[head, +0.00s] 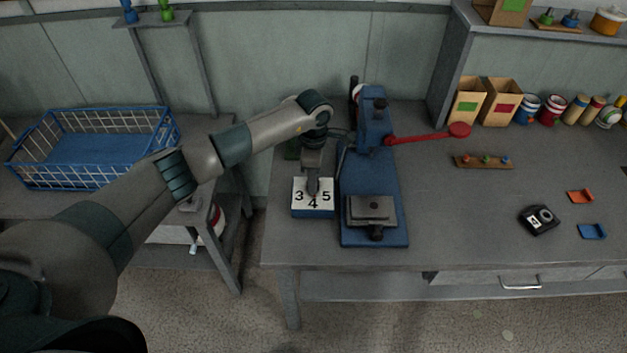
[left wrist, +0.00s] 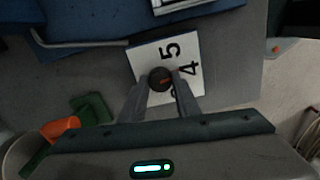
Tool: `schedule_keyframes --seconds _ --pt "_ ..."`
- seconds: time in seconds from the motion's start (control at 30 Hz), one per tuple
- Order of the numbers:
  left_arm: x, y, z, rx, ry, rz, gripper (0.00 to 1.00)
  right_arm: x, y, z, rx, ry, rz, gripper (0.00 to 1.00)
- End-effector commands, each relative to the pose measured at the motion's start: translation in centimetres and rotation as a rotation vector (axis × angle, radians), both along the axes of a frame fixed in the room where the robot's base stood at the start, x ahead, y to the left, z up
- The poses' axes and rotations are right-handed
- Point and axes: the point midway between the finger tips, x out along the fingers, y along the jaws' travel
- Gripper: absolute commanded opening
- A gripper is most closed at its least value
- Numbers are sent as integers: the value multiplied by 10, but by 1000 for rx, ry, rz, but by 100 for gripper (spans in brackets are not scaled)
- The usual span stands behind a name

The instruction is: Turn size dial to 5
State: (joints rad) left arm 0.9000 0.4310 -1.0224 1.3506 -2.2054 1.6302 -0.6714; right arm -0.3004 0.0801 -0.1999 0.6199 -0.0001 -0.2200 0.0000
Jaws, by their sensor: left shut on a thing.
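The size dial's white plate (head: 299,208), marked 3, 4 and 5, sits on a blue block at the table's left front, beside the blue press (head: 374,180). My left gripper (head: 313,190) points down over the plate and is shut on the dark round knob. In the left wrist view the knob (left wrist: 160,78) sits between the fingertips of the left gripper (left wrist: 161,84). A small orange-red mark shows on the knob; I cannot tell exactly which number it points at. The 5 and 4 are clear there; the 3 is mostly hidden. My right gripper is not in view.
The press has a red lever (head: 425,135) reaching right. A black device (head: 538,221), an orange piece (head: 580,196) and a blue piece (head: 592,231) lie on the right. A blue wire basket (head: 95,150) stands on the left table. The table right of the press is mostly clear.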

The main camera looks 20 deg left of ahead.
Motion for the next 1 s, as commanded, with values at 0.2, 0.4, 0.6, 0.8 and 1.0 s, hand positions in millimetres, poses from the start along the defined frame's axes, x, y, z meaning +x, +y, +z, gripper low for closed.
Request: schedule_keyframes --seconds 0.2,0.4,0.6,0.8,1.0 --pt "1 1 -3 1 -3 168 6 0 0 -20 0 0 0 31" --pt "2 1 -3 1 -3 354 6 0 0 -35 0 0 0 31" --pt "2 1 -2 0 -3 544 6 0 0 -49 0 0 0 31" --pt "2 1 -1 -1 -3 713 6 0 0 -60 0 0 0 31" --pt "2 1 0 0 -3 833 6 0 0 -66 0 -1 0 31"
